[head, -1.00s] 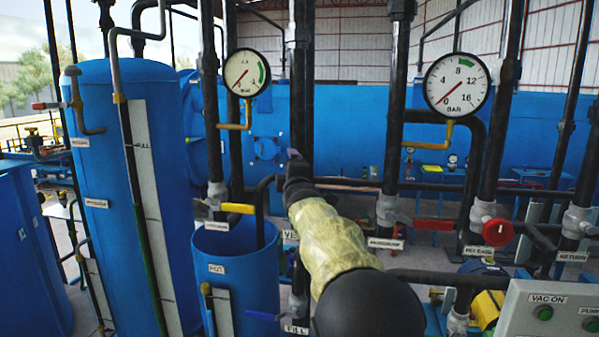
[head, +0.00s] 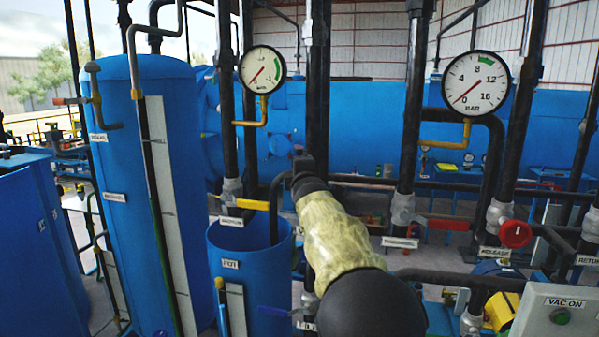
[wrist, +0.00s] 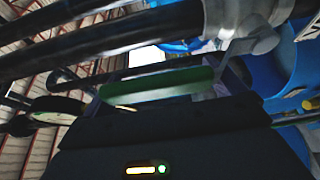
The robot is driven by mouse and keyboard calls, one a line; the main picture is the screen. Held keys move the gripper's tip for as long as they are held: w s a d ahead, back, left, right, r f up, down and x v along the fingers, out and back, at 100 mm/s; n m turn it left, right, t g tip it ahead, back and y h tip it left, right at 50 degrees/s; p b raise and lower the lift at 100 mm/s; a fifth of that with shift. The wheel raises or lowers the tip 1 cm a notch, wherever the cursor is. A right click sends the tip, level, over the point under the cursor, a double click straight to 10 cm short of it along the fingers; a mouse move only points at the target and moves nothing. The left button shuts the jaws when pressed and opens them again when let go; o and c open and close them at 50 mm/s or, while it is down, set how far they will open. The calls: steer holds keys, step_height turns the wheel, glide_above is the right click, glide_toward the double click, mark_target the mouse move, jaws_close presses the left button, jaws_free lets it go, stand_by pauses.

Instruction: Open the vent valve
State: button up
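A green lever handle (wrist: 158,88) lies across the middle of the wrist view, close in front of my gripper. It joins a grey valve body (wrist: 240,18) on a dark pipe at the upper right. I take it for the vent valve, but no label shows there. In the head view my arm covers this spot, so the handle is hidden. My gripper (head: 303,166) is at the far end of my arm, by a black vertical pipe behind the blue pot.
To the right are a red lever (head: 448,224), a red round knob (head: 515,234) and a control box (head: 560,310). The blue pot (head: 240,290) stands close left.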

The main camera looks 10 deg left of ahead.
steer(key=shift+d, duration=0.1)
steer(key=b+v, duration=1.2)
steer(key=v, duration=0.5)
steer(key=shift+s, duration=0.2)
stand_by(0.3)
